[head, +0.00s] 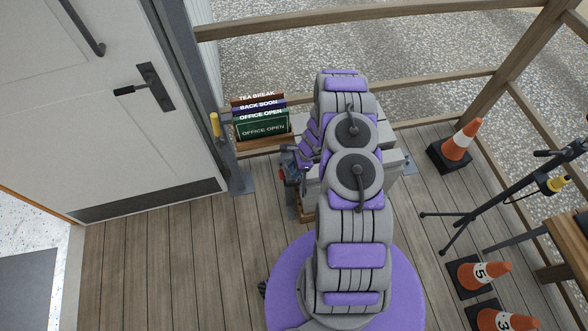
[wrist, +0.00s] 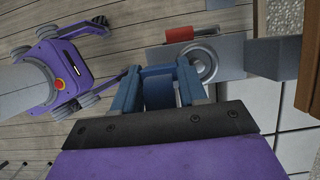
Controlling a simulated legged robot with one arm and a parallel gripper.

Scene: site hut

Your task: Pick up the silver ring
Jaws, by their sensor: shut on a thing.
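The silver ring (wrist: 212,62) shows in the wrist view just right of my gripper's blue fingers (wrist: 158,76). Its left rim passes behind the right-hand finger. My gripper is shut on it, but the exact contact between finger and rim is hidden. In the head view my gripper (head: 288,171) is low beside the grey box, left of my arm. I cannot make out the ring there, as my arm and gripper cover that area.
A red-handled thing (wrist: 193,33) lies just beyond the ring. A grey box (head: 394,162) stands behind my arm. Stacked signs (head: 262,128) stand by the door (head: 110,85). A cone (head: 462,138) and a tripod (head: 487,190) are at right. Deck at left is clear.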

